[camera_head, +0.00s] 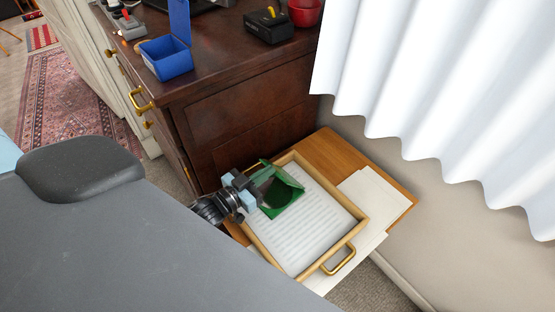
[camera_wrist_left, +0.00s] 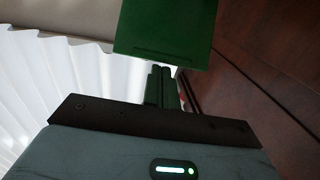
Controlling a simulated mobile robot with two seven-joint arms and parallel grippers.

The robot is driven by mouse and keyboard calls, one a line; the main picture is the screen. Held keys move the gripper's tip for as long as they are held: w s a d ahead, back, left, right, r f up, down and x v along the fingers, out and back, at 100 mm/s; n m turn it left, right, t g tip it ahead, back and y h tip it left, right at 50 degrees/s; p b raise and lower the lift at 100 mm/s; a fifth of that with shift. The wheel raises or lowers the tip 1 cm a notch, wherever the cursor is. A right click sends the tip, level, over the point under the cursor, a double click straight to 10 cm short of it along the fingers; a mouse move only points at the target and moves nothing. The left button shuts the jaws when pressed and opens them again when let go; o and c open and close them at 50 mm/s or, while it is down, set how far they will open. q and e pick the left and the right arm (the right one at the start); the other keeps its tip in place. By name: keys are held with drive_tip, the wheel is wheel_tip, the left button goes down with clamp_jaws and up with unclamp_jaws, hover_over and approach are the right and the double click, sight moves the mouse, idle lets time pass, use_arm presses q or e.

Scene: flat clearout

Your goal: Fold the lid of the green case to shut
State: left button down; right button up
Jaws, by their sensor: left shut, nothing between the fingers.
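The green case (camera_head: 272,212) lies in a wooden tray (camera_head: 361,216) at the lower middle of the head view. Its inside looks dark, and its lid (camera_head: 289,174) stands raised and tilted on the far side, so the case is open. My left gripper (camera_head: 268,176) is shut and empty at the case's upper left, close to the lid. It covers part of the case. In the left wrist view a green panel of the case (camera_wrist_left: 165,32) fills the top middle, just beyond the shut fingers (camera_wrist_left: 161,82). I cannot tell if they touch it. My right gripper is not in view.
The tray has a brass handle (camera_head: 339,261) and rests on a wooden top with white papers (camera_head: 374,197). A dark wooden cabinet (camera_head: 240,120) stands close behind, bearing an open blue box (camera_head: 168,63). A white curtain (camera_head: 440,80) hangs at the right.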

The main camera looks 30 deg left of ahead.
use_arm(q)
drive_tip(key=s+f, duration=0.2)
drive_tip(key=s+a+f+b, duration=0.1)
drive_tip(key=s+f, duration=0.1)
drive_tip(key=shift+f, duration=0.35)
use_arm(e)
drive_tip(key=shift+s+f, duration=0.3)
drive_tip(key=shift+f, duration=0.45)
use_arm(q)
drive_tip(key=shift+r, duration=0.1)
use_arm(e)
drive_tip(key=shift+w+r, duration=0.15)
